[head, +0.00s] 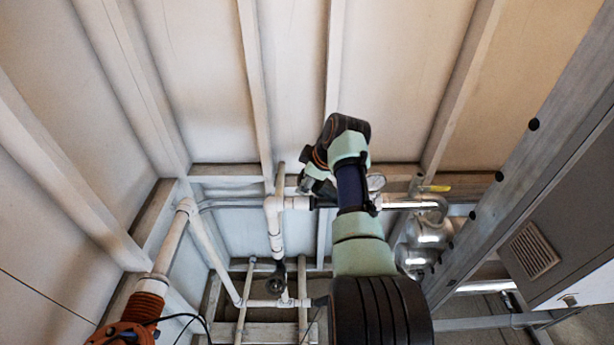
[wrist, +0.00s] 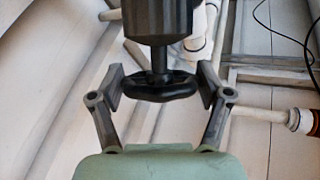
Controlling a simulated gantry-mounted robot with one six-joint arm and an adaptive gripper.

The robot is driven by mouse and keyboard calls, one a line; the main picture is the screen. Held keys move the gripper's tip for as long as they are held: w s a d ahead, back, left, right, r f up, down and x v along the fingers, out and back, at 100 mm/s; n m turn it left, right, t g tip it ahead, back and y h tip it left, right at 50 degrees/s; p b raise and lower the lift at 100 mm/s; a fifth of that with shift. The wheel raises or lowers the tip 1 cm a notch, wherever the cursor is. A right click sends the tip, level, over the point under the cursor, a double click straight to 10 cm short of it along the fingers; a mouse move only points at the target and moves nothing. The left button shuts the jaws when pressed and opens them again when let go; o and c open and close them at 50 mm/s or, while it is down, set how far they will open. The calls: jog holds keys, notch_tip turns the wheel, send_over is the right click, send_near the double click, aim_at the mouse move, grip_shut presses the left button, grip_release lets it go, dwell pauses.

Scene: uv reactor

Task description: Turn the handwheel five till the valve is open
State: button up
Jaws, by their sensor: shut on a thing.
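In the wrist view a black handwheel (wrist: 160,90) sits edge-on on a short stem under a dark cylindrical valve body (wrist: 160,22). My gripper (wrist: 161,84) has one finger on each side of the wheel and is shut on its rim, though a narrow gap seems to show beside the right finger. In the head view my gripper (head: 318,184) is at the white pipework near the wall, just left of my wrist. The wheel it holds is hidden there by my arm.
White pipes (head: 274,222) run left and below my gripper. A small dark valve (head: 275,282) sits lower on them. A grey cabinet (head: 565,225) stands far right.

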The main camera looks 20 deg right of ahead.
jog(key=shift+f, duration=0.1)
dwell(0.4)
jog(key=o, duration=1.1)
jog(key=v, duration=1.2)
jog(key=shift+w, duration=0.1)
